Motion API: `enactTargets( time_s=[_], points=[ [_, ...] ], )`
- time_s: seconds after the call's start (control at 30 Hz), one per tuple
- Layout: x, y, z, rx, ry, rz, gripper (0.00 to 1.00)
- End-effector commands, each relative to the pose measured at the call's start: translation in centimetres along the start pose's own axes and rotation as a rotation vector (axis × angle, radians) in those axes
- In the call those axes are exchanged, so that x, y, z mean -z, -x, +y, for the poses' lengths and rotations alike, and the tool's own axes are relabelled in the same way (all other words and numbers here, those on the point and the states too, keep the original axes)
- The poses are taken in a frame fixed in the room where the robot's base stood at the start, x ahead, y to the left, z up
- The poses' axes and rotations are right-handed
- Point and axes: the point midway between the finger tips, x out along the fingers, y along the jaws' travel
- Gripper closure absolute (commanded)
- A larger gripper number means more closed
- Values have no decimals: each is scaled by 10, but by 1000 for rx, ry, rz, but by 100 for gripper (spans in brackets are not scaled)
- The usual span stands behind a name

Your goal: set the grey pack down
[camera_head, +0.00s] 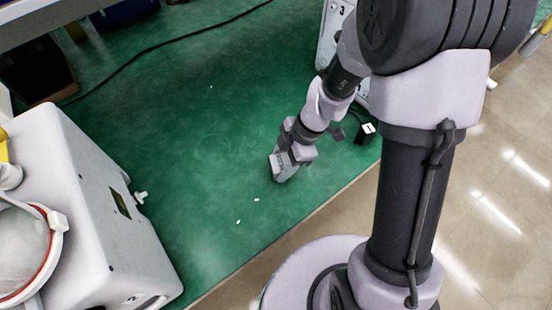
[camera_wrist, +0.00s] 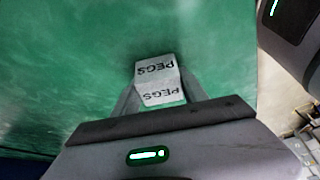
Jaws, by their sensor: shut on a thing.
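The grey pack (camera_wrist: 158,82) is a small light grey box with the dark word "PEGS" on two of its faces. In the wrist view it sits between the two fingers of my gripper (camera_wrist: 155,98), which is shut on it. In the head view my gripper (camera_head: 284,158) points down over the green surface, and the pack (camera_head: 284,169) shows at its tip. The pack is close to the green surface; I cannot tell whether it touches it. The side of the pack behind the fingers is hidden.
The green surface (camera_head: 190,120) is mostly clear around the pack, with a few small white bits and a black cable (camera_head: 160,45). A white canister unit (camera_head: 85,200) stands at left. A small black block (camera_head: 365,133) and a white panel (camera_head: 330,35) are near my arm.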

Motion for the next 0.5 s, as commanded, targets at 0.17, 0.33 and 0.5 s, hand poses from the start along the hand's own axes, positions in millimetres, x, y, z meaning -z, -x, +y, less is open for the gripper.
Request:
enactTargets(
  time_s=[0.17, 0.33, 0.5],
  points=[
    [-1, -2, 0, -1, 0, 0, 92],
    [0, -2, 0, -1, -1, 0, 28],
    [0, -2, 1, -1, -1, 0, 28]
  ],
)
